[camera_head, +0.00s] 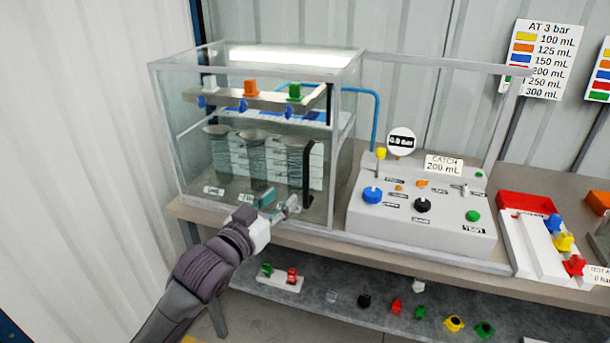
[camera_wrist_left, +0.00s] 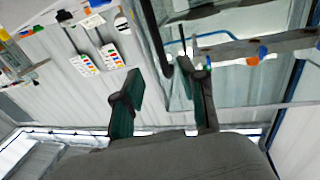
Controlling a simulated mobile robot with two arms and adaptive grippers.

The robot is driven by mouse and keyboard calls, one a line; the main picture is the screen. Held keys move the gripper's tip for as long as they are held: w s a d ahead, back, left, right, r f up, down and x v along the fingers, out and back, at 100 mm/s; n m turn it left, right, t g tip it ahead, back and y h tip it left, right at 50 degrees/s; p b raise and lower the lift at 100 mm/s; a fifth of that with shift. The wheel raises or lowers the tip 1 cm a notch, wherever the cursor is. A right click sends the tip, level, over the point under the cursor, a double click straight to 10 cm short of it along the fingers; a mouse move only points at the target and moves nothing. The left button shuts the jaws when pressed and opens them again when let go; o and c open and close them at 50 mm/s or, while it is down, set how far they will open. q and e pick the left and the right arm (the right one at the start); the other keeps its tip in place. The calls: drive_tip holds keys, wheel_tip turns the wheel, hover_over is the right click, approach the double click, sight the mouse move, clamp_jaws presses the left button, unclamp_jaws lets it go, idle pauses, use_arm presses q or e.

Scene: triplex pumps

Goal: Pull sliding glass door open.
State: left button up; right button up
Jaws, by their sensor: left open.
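The sliding glass door (camera_head: 232,178) covers the front of a glass cabinet at the left of the bench. Its black vertical handle (camera_head: 307,175) is near the cabinet's right front corner. The handle also shows in the left wrist view (camera_wrist_left: 154,38), in the gap between the two fingers as seen there. My left gripper (camera_head: 282,208) is open, in front of the glass, low and left of the handle. Its fingers show in the left wrist view (camera_wrist_left: 162,92) with nothing gripped. Whether a finger touches the handle I cannot tell. My right gripper is out of view.
Inside the cabinet stand several ribbed cylinders (camera_head: 255,160) under a rail with colored valves (camera_head: 250,88). A metal rail (camera_head: 440,64) runs right from the cabinet top, above a control panel (camera_head: 420,215). A lower shelf (camera_head: 345,300) holds small colored knobs.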

sight(304, 176)
use_arm(q)
drive_tip(key=p+x, duration=0.1)
drive_tip(key=x, duration=1)
drive_tip(key=shift+w+d, duration=0.25)
drive_tip(key=shift+c, duration=0.3)
clamp_jaws()
